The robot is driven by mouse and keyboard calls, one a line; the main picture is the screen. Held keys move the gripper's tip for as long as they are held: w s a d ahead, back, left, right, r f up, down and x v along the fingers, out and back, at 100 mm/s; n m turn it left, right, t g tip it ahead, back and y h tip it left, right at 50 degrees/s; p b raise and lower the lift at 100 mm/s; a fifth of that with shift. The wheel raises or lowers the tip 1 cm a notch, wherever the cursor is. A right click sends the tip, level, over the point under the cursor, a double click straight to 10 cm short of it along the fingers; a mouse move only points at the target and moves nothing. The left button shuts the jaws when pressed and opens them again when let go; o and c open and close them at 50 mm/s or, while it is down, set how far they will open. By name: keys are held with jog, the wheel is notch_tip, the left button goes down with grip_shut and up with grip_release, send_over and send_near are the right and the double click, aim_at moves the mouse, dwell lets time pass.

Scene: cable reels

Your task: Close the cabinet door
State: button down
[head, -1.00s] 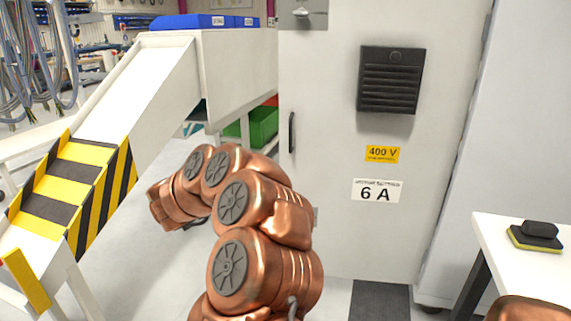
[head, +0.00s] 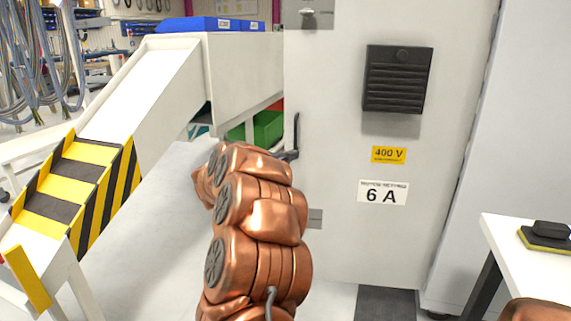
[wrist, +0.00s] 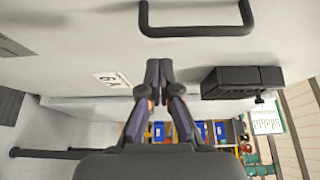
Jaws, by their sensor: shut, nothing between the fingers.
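The pale grey cabinet door (head: 340,245) fills the middle of the head view, with a black vent, a yellow 400 V label and a 6 A label. I cannot tell how far ajar it is. Its black bar handle (head: 297,130) is at the door's left edge; in the wrist view the handle (wrist: 197,31) is at the top. My gripper (wrist: 159,75) is shut and empty, its fingertips in front of the door face and apart from the handle in that picture. In the head view my copper arm hides most of the gripper, beside the handle.
A white chute (head: 150,90) with yellow-black stripes stands to the left. A green bin (head: 268,128) is behind it. A white table (head: 530,262) with a black and yellow block (head: 547,236) is at the right. Floor shows between chute and door.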

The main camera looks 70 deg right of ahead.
jog(key=shift+w+d, duration=0.25)
jog(key=shift+d, duration=0.3)
jog(key=shift+w+d, duration=0.25)
jog(key=shift+d, duration=0.25)
jog(key=shift+d, duration=0.1)
